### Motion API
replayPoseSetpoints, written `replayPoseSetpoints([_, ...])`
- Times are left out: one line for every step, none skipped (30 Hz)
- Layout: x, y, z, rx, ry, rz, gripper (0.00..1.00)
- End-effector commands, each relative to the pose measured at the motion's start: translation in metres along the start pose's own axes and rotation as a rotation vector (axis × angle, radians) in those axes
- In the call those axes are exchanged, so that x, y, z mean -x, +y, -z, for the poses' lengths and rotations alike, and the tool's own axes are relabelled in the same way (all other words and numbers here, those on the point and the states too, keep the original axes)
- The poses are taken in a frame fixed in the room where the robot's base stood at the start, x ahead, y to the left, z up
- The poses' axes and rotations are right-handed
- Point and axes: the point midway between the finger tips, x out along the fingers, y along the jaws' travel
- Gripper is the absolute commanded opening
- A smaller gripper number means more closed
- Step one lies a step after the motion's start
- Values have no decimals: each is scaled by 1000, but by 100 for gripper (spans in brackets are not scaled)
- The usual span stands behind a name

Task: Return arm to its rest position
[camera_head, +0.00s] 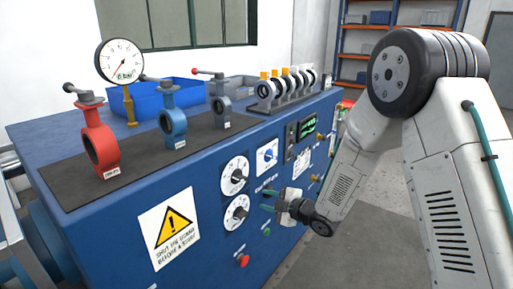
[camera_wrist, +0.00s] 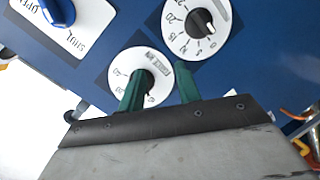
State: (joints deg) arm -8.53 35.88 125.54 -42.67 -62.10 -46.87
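My arm reaches from the right of the head view down to the front panel of the blue bench (camera_head: 100,215). My gripper (camera_head: 268,202) is in front of the panel, right of the two white dials. In the wrist view its two green fingers stand apart, and my gripper (camera_wrist: 161,80) is open with nothing held between them. The left finger overlaps a small white dial (camera_wrist: 150,93) and hides its middle. A larger white dial with a black knob (camera_wrist: 204,27) is above the right finger. I cannot tell whether a finger touches the panel.
On the bench stand a red valve (camera_head: 100,147), a blue valve (camera_head: 172,122), a grey valve (camera_head: 220,103), a pressure gauge (camera_head: 120,62) and blue bins (camera_head: 172,95). A red button (camera_head: 243,261) is low on the panel. Open floor (camera_head: 365,235) lies right of the bench.

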Motion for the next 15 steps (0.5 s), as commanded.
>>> replayPoseSetpoints([4,-16,-16,-60,-91,64,34])
replayPoseSetpoints([9,-22,-26,-100,-153,99,34])
replayPoseSetpoints([18,-27,-36,-154,-239,141,34])
replayPoseSetpoints([26,-29,-44,-195,-305,168,34])
replayPoseSetpoints([35,-30,-50,-235,-370,190,34])
replayPoseSetpoints([50,-30,-57,-290,-456,216,34])
replayPoseSetpoints([62,-30,-62,-332,-521,234,34])
replayPoseSetpoints([74,-28,-65,-375,-585,247,34])
replayPoseSetpoints([93,-26,-67,-433,-670,261,34])
replayPoseSetpoints([108,-24,-68,-478,-733,269,34])
replayPoseSetpoints([123,-22,-68,-524,-795,275,34])
replayPoseSetpoints([144,-20,-65,-587,-877,281,34])
replayPoseSetpoints([161,-18,-62,-635,-936,283,34])
replayPoseSetpoints([178,-15,-58,-685,-995,284,34])
replayPoseSetpoints([200,-13,-50,-750,-1068,284,34])
